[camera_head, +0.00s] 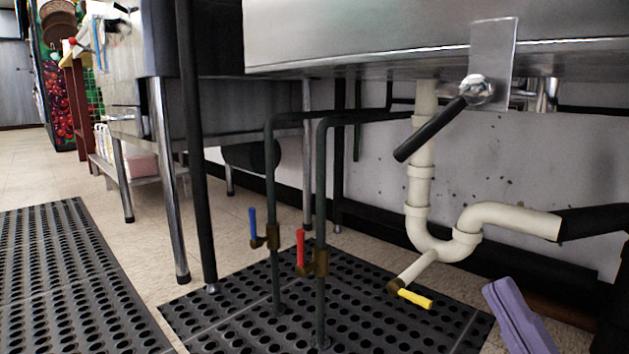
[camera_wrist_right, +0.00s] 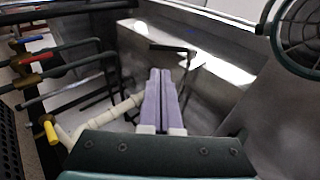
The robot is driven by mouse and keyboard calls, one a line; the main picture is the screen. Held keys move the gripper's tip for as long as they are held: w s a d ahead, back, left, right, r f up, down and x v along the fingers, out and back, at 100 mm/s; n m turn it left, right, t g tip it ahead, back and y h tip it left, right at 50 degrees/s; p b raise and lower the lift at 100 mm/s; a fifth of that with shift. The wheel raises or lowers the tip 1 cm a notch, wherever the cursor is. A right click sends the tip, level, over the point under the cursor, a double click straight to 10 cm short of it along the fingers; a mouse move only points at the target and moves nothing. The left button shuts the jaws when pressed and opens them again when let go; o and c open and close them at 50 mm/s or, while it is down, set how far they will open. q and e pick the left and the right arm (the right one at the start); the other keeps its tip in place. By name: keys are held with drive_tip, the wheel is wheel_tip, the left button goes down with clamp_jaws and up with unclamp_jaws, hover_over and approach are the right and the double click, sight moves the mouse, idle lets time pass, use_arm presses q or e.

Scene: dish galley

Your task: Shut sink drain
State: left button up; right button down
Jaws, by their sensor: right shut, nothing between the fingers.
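The sink's steel underside (camera_head: 400,35) spans the top right of the head view. A drain lever with a black handle (camera_head: 430,130) hangs from a metal plate (camera_head: 493,45) at the sink's front, its handle tilted down to the left. It also shows beyond my fingers in the right wrist view (camera_wrist_right: 170,48). A cream drain pipe (camera_head: 419,190) bends below the sink, with a yellow-handled valve (camera_head: 415,298) at its low end. My right gripper (camera_head: 494,288), with purple fingers, is shut and empty, low at the right, apart from lever and pipe. Its fingers fill the wrist view's middle (camera_wrist_right: 160,76). My left gripper is out of view.
Two dark supply pipes rise left of the drain, with a blue valve handle (camera_head: 252,222) and a red one (camera_head: 300,247). Black perforated mats (camera_head: 75,275) cover parts of the tiled floor. A steel table leg (camera_head: 168,180) stands at the left.

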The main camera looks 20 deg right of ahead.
drive_tip(key=b, duration=0.1)
approach(419, 146)
drive_tip(key=x, duration=0.6)
drive_tip(key=shift+w+r, duration=0.2)
drive_tip(key=shift+w, duration=0.05)
drive_tip(key=shift+w+r, duration=0.1)
